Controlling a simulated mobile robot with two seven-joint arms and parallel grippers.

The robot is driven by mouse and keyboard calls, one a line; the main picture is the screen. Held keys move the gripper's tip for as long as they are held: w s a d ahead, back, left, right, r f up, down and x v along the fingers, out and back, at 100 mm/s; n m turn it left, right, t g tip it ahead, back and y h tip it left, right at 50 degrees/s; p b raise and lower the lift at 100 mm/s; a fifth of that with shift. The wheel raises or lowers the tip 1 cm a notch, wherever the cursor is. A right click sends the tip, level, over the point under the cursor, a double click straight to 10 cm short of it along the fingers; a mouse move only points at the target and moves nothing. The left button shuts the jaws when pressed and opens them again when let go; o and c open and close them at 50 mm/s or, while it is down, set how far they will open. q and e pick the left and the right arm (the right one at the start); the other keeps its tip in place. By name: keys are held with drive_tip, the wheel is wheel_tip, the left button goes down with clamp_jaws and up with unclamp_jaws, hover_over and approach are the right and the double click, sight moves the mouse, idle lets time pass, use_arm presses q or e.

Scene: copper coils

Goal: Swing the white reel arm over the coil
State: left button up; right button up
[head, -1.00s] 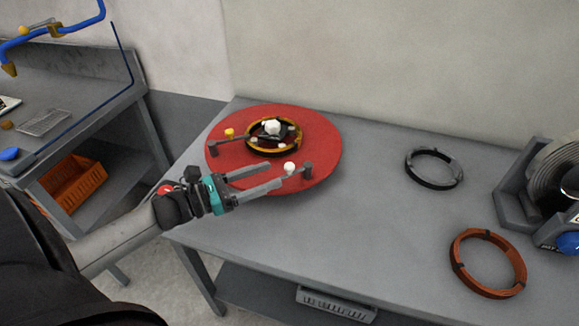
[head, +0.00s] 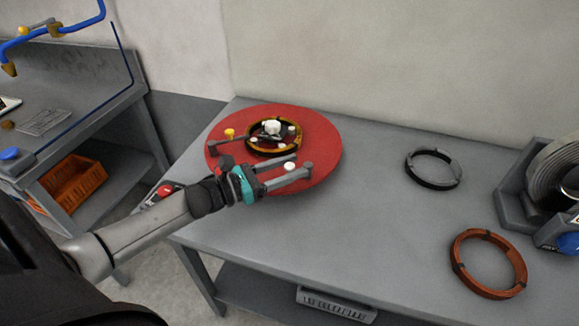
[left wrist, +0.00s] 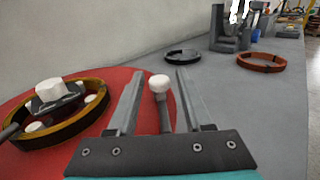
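The white knob (head: 289,166) of the reel arm stands near the front right edge of the red disc (head: 325,140). The coil, a copper-gold ring (head: 262,152), lies on the disc around a white-topped hub. The knob is outside the ring, on its front right side. My left gripper (head: 303,165) is open, with one finger on each side of the knob. In the left wrist view the white knob (left wrist: 159,83) on its dark stem rises between the two fingers (left wrist: 157,80), with gaps visible on both sides. My right gripper is in neither view.
A yellow-knobbed arm (head: 229,133) is at the disc's left. A dark ring (head: 434,184) and a copper ring (head: 462,278) lie on the grey table to the right, near a grey machine (head: 510,195). The table between disc and rings is clear.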

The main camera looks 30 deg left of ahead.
use_arm(q)
clamp_jaws()
idle(1.1)
